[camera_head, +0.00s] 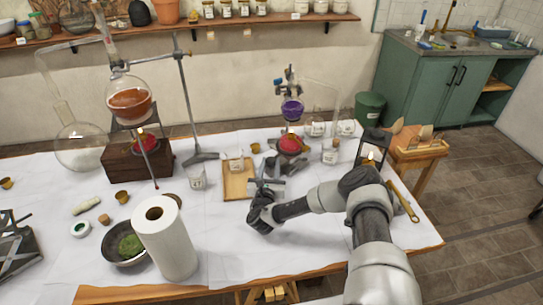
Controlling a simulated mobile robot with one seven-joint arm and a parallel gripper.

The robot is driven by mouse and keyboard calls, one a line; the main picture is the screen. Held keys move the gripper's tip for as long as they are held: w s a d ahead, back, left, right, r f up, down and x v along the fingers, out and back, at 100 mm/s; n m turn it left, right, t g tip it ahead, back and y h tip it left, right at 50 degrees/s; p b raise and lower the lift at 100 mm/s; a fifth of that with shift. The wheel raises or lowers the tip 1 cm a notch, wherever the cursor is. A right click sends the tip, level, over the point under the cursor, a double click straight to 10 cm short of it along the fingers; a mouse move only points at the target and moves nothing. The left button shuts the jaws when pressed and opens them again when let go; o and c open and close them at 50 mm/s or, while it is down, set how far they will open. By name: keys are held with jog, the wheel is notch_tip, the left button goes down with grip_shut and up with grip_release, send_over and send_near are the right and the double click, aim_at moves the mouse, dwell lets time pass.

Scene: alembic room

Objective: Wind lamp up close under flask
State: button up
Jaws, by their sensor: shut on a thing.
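A round flask with purple liquid (292,110) is held above a red lamp (291,145) on the right half of the table. A gap shows between the lamp's top and the flask. Below and in front of the lamp is a small grey metal jack (268,186), partly hidden by my gripper. My gripper (258,207) is low at the jack's front side, shut on what seems to be its winding knob; the fingers hide the grip. A second flask with orange liquid (130,101) hangs at left above another red lamp (146,143).
A paper roll (166,240) and a bowl of green herb (128,244) stand front left. A wooden tray (238,182) lies left of the jack. A small bottle (331,153) and a dark lantern (373,148) stand at right. The cloth in front of my gripper is clear.

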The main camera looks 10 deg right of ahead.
jog(key=m+g+h, duration=0.1)
jog(key=h, duration=0.1)
jog(key=m+g+h, duration=0.1)
jog(key=m+h, duration=0.1)
jog(key=shift+a+f+p, duration=0.2)
jog(key=shift+a+p, duration=0.15)
jog(key=shift+w+a+m+g+h+b, duration=0.1)
jog(key=shift+m+g+h+b, duration=0.15)
jog(key=shift+m+g+h, duration=0.25)
jog(key=shift+w+a+m+g+h+b, duration=0.1)
jog(key=shift+m+g+h+b, duration=0.15)
jog(key=shift+h, duration=0.45)
jog(key=shift+r+m, duration=0.1)
jog(key=shift+m, duration=0.15)
jog(key=o, duration=0.8)
jog(key=shift+c, duration=0.2)
jog(key=shift+r, duration=0.1)
jog(key=v, duration=0.7)
jog(key=shift+s+a, duration=0.1)
jog(key=shift+a, duration=0.1)
